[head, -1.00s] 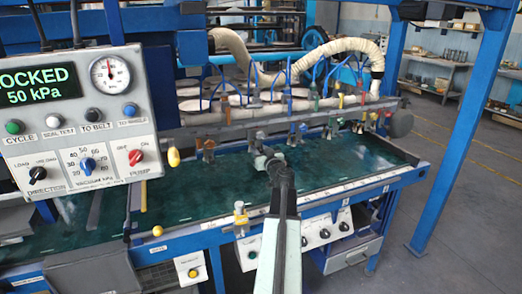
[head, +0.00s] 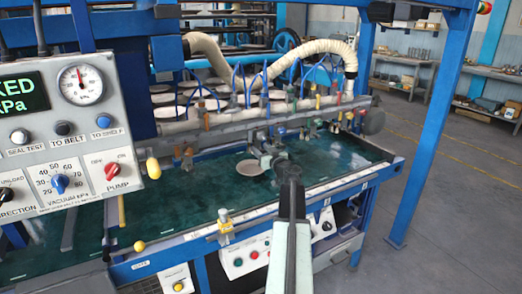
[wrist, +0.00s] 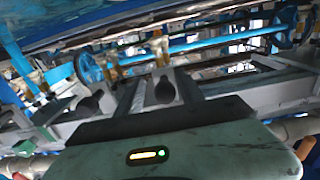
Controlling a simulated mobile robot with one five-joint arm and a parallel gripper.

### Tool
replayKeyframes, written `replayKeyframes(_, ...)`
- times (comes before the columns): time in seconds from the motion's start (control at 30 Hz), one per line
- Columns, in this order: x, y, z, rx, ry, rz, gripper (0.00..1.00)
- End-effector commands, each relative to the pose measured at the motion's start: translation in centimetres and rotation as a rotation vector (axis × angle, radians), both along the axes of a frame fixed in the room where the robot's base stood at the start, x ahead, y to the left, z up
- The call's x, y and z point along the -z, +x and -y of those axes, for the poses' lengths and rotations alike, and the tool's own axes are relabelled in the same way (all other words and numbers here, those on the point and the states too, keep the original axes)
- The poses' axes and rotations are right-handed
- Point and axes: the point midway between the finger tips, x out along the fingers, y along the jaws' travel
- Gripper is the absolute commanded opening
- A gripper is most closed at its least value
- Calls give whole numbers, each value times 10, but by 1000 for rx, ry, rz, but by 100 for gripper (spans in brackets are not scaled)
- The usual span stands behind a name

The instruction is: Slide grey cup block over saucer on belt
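A pale round saucer (head: 250,168) lies on the dark green belt (head: 190,208) in the head view, near the rail.
A brown block (head: 187,157) hangs on the rail to the left; blue, green and yellow ones hang to the right. A control panel (head: 65,140) fills the left. A yellow-topped fitting (head: 224,222) stands on the belt's front edge. The belt's front part is clear.

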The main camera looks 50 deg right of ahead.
Motion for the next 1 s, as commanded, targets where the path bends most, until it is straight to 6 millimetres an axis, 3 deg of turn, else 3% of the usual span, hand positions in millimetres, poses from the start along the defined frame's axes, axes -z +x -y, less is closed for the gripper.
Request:
replayKeyframes(0.37,0,-1,-8,-8,1,1,44)
replayKeyframes(0.73,0,-62,-33,-6,0,0,44)
replayKeyframes(1.0,0,-68,-35,-7,0,0,44)
